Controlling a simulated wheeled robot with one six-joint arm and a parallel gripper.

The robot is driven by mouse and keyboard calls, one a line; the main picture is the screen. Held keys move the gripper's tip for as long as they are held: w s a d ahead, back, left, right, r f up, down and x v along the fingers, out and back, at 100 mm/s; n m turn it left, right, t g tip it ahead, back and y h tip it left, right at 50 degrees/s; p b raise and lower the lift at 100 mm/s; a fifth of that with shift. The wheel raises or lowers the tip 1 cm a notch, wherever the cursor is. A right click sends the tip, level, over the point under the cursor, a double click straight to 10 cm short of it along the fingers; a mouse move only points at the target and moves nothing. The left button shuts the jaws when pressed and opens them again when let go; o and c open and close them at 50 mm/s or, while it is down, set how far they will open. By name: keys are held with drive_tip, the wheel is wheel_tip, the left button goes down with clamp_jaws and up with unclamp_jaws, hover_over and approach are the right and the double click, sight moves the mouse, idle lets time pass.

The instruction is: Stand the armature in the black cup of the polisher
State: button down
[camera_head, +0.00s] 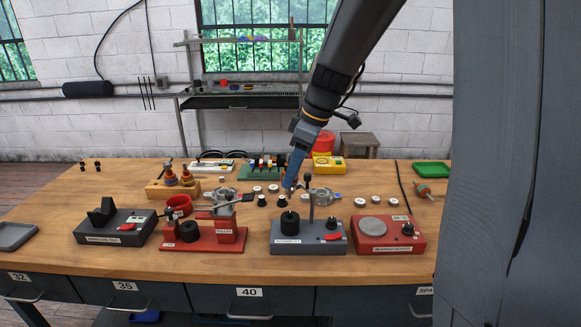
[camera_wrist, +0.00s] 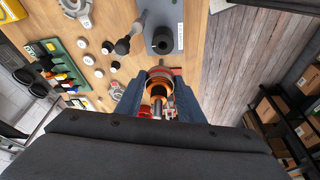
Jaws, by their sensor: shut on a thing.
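My gripper (camera_head: 290,188) is shut on the armature (camera_wrist: 160,86), which shows copper-orange bands between the two blue fingers in the wrist view. In the head view the held armature is too small and covered to make out. The polisher (camera_head: 318,247) is a grey box at the front middle of the bench, with a black cup (camera_head: 289,224) on its left, an upright post and a red switch. In the wrist view the black cup (camera_wrist: 162,42) stands open beyond the armature and apart from it. In the head view my gripper is above and behind the cup.
A red puller (camera_head: 215,240) stands left of the polisher and a red heater (camera_head: 385,235) right of it. Small white and black parts (camera_head: 262,200) and a grey housing (camera_head: 322,197) lie behind. A wooden block (camera_head: 157,190) holds copper-coloured parts.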

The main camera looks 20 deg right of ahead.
drive_tip(key=shift+f+b, duration=1.5)
drive_tip(key=shift+f, duration=0.85)
drive_tip(key=shift+f+b, duration=2.3)
drive_tip(key=shift+f, duration=0.45)
idle(1.9)
drive_tip(key=c, duration=1.1)
unclamp_jaws()
drive_tip(key=shift+s, duration=0.1)
